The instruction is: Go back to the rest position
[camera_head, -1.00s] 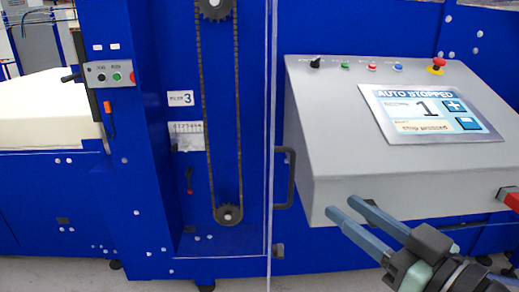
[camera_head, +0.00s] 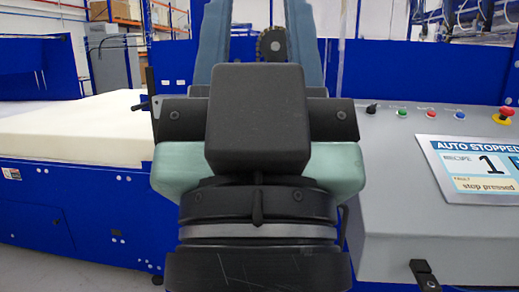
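My gripper (camera_head: 258,25) fills the middle of the head view, raised and close to the camera, with its dark wrist below. Its two blue-grey fingers point up and away and stand wide apart with nothing between them. The tips reach the top edge of the picture. The gripper hides much of the blue machine (camera_head: 385,45) behind it. It appears in front of and to the left of the grey control panel (camera_head: 400,200), and I see no contact.
A cream foam block (camera_head: 110,120) lies on the blue machine at left. The panel's screen (camera_head: 475,170) reads "AUTO STOPPED" and "stop pressed". A red emergency button (camera_head: 505,112) sits on the panel top. Shelves with boxes stand at the back left.

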